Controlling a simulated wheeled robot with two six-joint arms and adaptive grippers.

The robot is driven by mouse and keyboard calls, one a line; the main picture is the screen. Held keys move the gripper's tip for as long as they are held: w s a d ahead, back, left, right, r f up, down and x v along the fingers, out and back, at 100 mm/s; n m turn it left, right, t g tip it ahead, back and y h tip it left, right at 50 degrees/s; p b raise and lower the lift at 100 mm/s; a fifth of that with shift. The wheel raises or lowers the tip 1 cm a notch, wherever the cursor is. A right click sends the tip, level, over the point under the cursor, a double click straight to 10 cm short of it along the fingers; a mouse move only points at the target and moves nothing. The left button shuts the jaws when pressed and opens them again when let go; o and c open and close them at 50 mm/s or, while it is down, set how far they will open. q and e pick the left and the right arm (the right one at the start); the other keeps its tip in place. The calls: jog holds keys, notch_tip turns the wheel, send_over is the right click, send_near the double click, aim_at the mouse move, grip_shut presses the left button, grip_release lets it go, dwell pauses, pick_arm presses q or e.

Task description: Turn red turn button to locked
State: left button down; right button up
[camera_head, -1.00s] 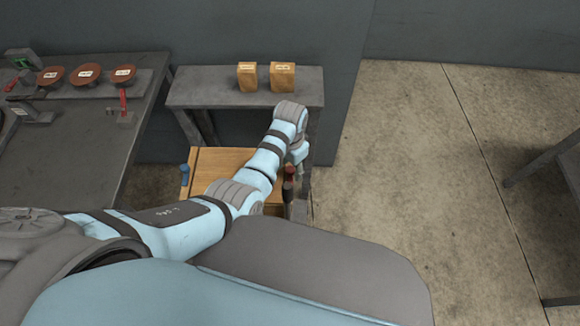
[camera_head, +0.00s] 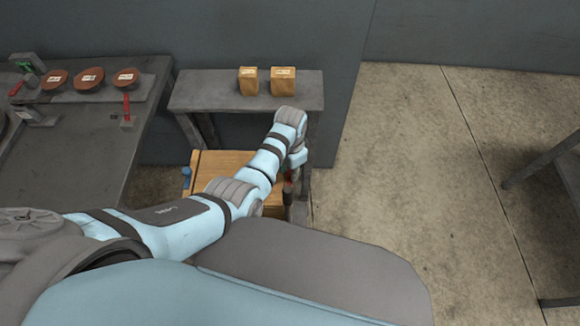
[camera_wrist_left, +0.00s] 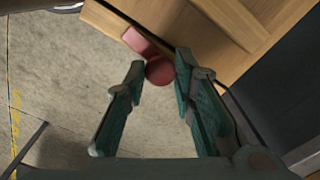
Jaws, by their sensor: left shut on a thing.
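The red turn button (camera_wrist_left: 160,71) is in the left wrist view, a round red knob with a red bar running up and left from it along the edge of a wooden box (camera_wrist_left: 185,30). My left gripper (camera_wrist_left: 161,66) has its fingertips on either side of the round knob and is shut on it. In the head view the left gripper (camera_head: 289,186) is at the right side of the wooden box (camera_head: 225,160), and only a small bit of red shows there, mostly hidden by my wrist. My right gripper is not in view.
A blue piece (camera_head: 186,177) is at the box's left side. A grey shelf (camera_head: 215,97) with two tan blocks (camera_head: 283,81) stands behind. A dark workbench (camera_head: 80,145) with several brown discs is at left.

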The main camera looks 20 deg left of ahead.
pick_arm(q)
jog(key=m+p, duration=0.2)
jog(key=m, duration=0.1)
jog(key=shift+r, duration=0.15)
jog(key=m+p, duration=0.1)
jog(key=m, duration=0.3)
jog(key=m+p, duration=0.1)
jog(key=m, duration=0.3)
jog(key=shift+m, duration=0.3)
jog(key=m, duration=0.4)
jog(key=shift+m, duration=0.3)
jog(key=c, duration=1.3)
grip_release()
jog(key=shift+c, duration=0.2)
